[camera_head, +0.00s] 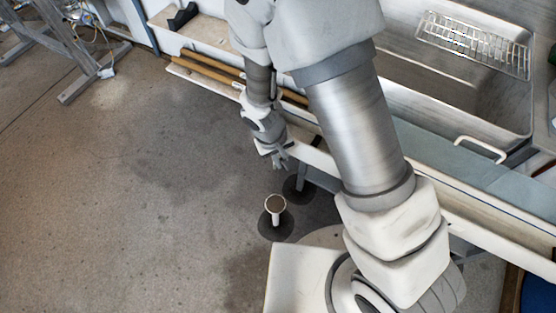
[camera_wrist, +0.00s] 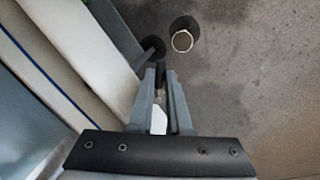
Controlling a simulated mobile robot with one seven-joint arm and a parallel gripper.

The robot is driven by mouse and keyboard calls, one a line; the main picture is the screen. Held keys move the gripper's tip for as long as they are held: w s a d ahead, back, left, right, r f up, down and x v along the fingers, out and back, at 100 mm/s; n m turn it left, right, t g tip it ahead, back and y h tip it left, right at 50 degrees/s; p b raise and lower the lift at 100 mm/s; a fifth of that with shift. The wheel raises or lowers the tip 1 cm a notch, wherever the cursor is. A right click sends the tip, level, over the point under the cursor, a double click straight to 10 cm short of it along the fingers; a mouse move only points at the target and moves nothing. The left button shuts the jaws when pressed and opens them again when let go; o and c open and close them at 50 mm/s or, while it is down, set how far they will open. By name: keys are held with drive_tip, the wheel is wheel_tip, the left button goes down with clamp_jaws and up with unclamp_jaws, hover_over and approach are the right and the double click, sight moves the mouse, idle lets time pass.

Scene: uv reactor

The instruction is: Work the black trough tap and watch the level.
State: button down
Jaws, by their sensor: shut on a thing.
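My gripper (camera_head: 279,158) hangs beside the front edge of the bench, above the floor. In the wrist view its two fingers (camera_wrist: 161,76) are close together, shut on a small dark piece (camera_wrist: 161,70). That piece looks like the black trough tap, but the fingers hide most of it. A pale piece also shows between the fingers. The metal trough (camera_head: 405,85) lies at the upper right, partly behind my arm. No liquid level can be made out in it.
A wire rack (camera_head: 475,45) lies across the trough. A white handle (camera_head: 482,150) sticks up near its front. Wooden rods (camera_head: 210,68) lie along the bench edge. A grey leg with a dark round foot (camera_head: 299,191) stands near the vessel.

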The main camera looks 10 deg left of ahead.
drive_tip(key=shift+w+d+n+t+y+b, duration=0.25)
drive_tip(key=shift+n+b, duration=0.2)
drive_tip(key=shift+n, duration=0.8)
drive_tip(key=shift+w+d+n+t+y+b, duration=0.15)
drive_tip(key=shift+w+d+n+b, duration=0.2)
drive_tip(key=shift+n, duration=0.95)
drive_tip(key=shift+w+d+n+t+y+b, duration=0.15)
drive_tip(key=shift+d+n+b, duration=0.3)
drive_tip(key=shift+n, duration=0.8)
drive_tip(key=shift+w+a, duration=0.1)
drive_tip(key=c, duration=0.9)
unclamp_jaws()
drive_tip(key=shift+o, duration=0.2)
drive_tip(key=s+a+m+g+h+p, duration=0.1)
drive_tip(key=a+m+p, duration=0.15)
drive_tip(key=m, duration=0.55)
drive_tip(key=s+a+m+g+p, duration=0.15)
drive_tip(key=m+p, duration=0.25)
drive_tip(key=m, duration=0.4)
drive_tip(key=a+r+p, duration=0.1)
drive_tip(key=a+r, duration=0.1)
drive_tip(key=r, duration=0.6)
drive_tip(key=w+a+r+p, duration=0.1)
drive_tip(key=a+r+p, duration=0.1)
drive_tip(key=r, duration=0.7)
drive_tip(key=shift+w, duration=0.3)
